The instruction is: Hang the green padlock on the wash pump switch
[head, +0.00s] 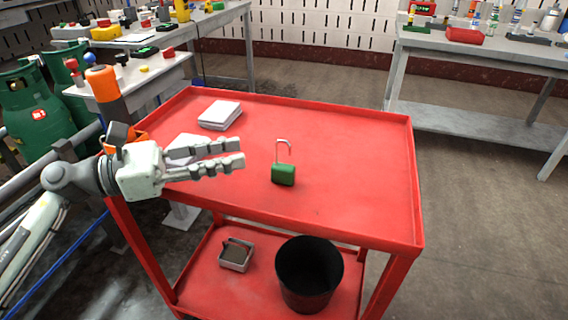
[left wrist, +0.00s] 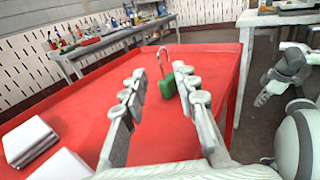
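The green padlock (head: 283,175) stands on the red cart top, its silver shackle raised and apparently open with one free end. My left gripper (head: 240,153) is open and empty, to the left of the padlock, with its fingers pointing toward it. In the left wrist view the padlock (left wrist: 167,86) shows ahead, between the two spread fingers (left wrist: 159,72), and does not appear to be held. My right gripper (left wrist: 268,92) shows at the right edge of that view, too small to tell its state. I cannot identify the wash pump switch among the small devices on the benches.
The red cart (head: 350,150) has a raised rim. White pads (head: 220,113) lie at its back left. A black bin (head: 308,275) and a small tray (head: 236,256) are on its lower shelf. Green gas cylinders (head: 35,112) stand left. The cart top's right side is clear.

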